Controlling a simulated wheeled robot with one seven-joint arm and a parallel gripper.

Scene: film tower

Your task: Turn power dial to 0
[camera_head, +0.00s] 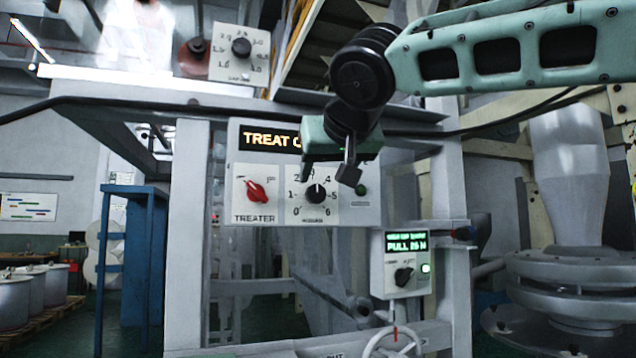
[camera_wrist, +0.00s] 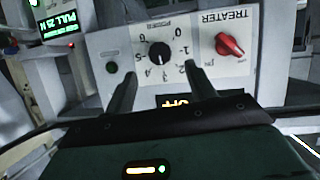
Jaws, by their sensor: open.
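The power dial is a black round knob (camera_head: 316,194) on a white plate numbered 0 to 6, on the grey treater panel (camera_head: 276,216). Its white mark looks to point up, near 3. In the wrist view the dial (camera_wrist: 160,52) appears upside down, between the fingers. My gripper (camera_head: 328,172) is open in front of the panel, its fingers hiding part of the plate's top numbers. In the wrist view my gripper (camera_wrist: 159,75) has one finger on each side of the dial, apart from it. Contact is not visible.
A red TREATER switch (camera_head: 257,190) is left of the dial, and a green button (camera_head: 361,190) right. An orange-lettered display (camera_head: 268,138) is above, partly hidden by my gripper. A smaller box (camera_head: 404,262) with a green screen and a handwheel (camera_head: 397,343) are lower right.

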